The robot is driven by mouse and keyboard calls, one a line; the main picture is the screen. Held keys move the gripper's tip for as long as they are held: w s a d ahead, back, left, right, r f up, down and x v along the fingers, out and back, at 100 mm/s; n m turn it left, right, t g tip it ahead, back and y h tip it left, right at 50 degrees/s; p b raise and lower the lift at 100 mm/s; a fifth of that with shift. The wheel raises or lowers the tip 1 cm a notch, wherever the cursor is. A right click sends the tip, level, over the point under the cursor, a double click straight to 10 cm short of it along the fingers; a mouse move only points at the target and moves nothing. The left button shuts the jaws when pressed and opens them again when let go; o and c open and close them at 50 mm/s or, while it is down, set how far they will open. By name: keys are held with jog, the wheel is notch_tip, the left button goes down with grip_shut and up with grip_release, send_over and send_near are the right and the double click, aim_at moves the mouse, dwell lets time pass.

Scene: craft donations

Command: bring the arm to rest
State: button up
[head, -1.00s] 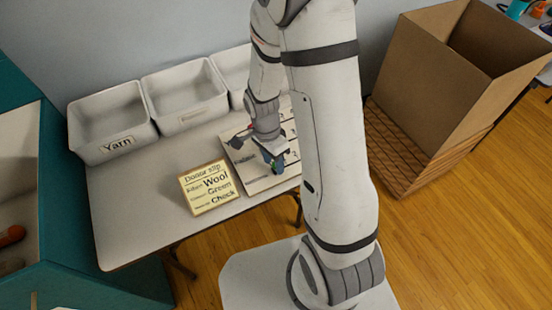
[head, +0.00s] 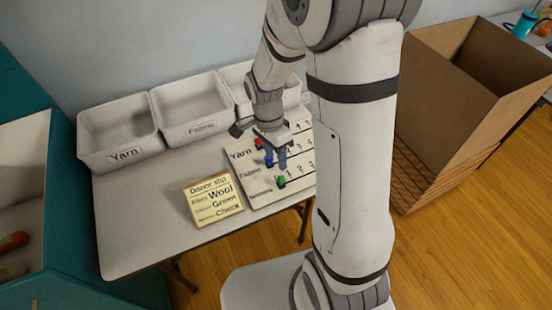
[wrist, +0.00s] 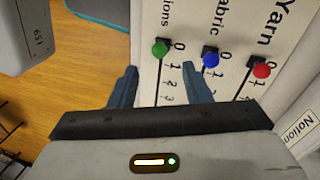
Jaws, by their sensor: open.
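My gripper (head: 276,155) is open and empty above the white counting board (head: 240,180) on the table. In the wrist view its two blue-grey fingers (wrist: 160,70) stand apart, with bare board between them. The green peg (wrist: 160,48) is just beyond the fingertips, apart from them. The blue peg (wrist: 210,58) and red peg (wrist: 262,70) are on their own rows. All three pegs are near the 0 end. In the head view the arm hides the right part of the board.
A Yarn bin (head: 120,153), a Fabric bin (head: 193,132) and a third bin (head: 235,75) line the wall. A donor slip (head: 213,201) reading Wool, Green, Check stands left of the board. A large cardboard box (head: 440,115) is at right. The table's left part (head: 130,225) is clear.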

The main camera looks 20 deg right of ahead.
dwell(0.4)
jog(key=s+d+r+n+t, duration=0.1)
jog(key=s+r+n+t, duration=0.1)
jog(key=s+r+n, duration=0.3)
jog(key=s+d+r+n+t, duration=0.1)
jog(key=s+r+n+t, duration=0.1)
jog(key=s+r+n, duration=0.3)
notch_tip(320, 180, up, 6)
jog(key=n, duration=0.3)
jog(key=shift+s+n+t+y, duration=0.3)
jog(key=shift+s+y, duration=0.05)
jog(key=shift+y, duration=0.05)
dwell(0.5)
jog(key=shift+a, duration=0.15)
jog(key=shift+c, duration=0.7)
